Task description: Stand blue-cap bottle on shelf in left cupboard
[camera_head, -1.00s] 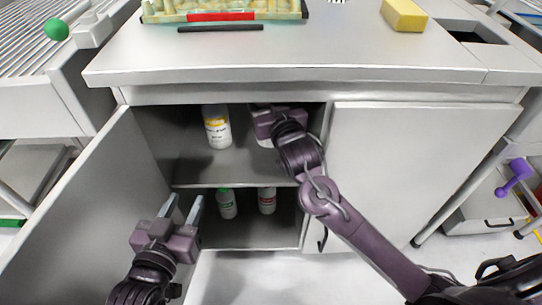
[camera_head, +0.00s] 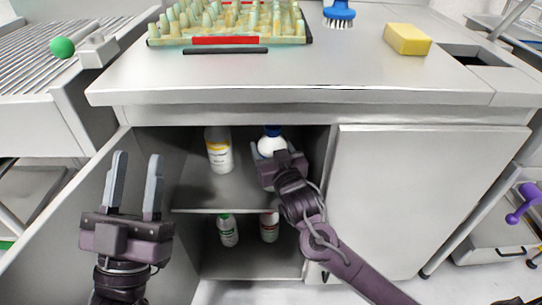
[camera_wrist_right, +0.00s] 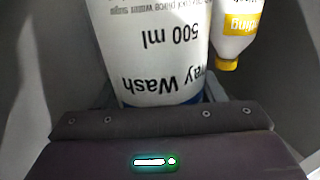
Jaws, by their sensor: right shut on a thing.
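The white bottle with a blue cap (camera_head: 271,145) is inside the left cupboard, over the right part of its upper shelf (camera_head: 232,191). My right gripper (camera_head: 275,163) reaches into the cupboard and is shut on this bottle. In the right wrist view the bottle (camera_wrist_right: 158,60) fills the middle, its label reading upside down; the right gripper (camera_wrist_right: 165,100) is around it. I cannot tell whether its base touches the shelf. My left gripper (camera_head: 133,185) is open and empty, in front of the open left door (camera_head: 60,230).
A yellow-label bottle (camera_head: 219,152) stands on the upper shelf to the left. A green-cap bottle (camera_head: 228,230) and a red-label bottle (camera_head: 269,227) stand below.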

